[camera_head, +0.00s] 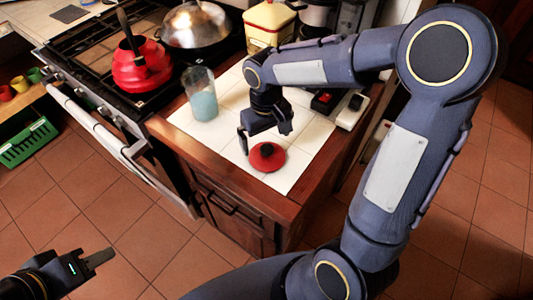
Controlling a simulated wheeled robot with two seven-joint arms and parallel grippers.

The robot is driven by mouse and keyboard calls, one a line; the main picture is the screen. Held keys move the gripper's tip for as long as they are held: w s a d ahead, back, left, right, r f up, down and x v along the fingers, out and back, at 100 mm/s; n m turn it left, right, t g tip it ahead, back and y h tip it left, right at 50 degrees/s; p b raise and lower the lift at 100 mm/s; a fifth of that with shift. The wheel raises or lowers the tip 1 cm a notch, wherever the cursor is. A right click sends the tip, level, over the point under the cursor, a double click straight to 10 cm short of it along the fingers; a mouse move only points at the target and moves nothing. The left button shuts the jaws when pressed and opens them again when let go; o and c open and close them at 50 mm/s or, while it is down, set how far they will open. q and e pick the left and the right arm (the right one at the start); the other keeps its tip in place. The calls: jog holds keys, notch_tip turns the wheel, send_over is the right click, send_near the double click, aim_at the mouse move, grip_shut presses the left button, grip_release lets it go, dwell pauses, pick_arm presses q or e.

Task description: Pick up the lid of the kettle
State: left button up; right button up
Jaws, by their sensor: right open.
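The red kettle (141,66) with a dark handle stands on the stove at the upper left. A round red lid with a dark knob (267,157) lies on the white tiled counter (299,165), near its front edge. My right gripper (264,134) is just above and behind the lid, pointing down toward it. Its jaws are open, and it appears apart from the lid. My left gripper (98,260) is low at the bottom left, over the floor and far from the lid; its jaw opening cannot be made out.
A glass with blue contents (202,96) stands on the counter left of my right gripper. A lidded pan (197,30) is on the stove, and a yellow container (268,24) is behind. A power strip (350,112) lies at the counter's right. A green crate (27,140) is at left.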

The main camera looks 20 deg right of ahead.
aim_at(267, 148)
notch_tip(267, 148, down, 6)
jog(key=shift+d+r+p, duration=0.1)
jog(key=shift+p, duration=0.25)
jog(key=c, duration=0.7)
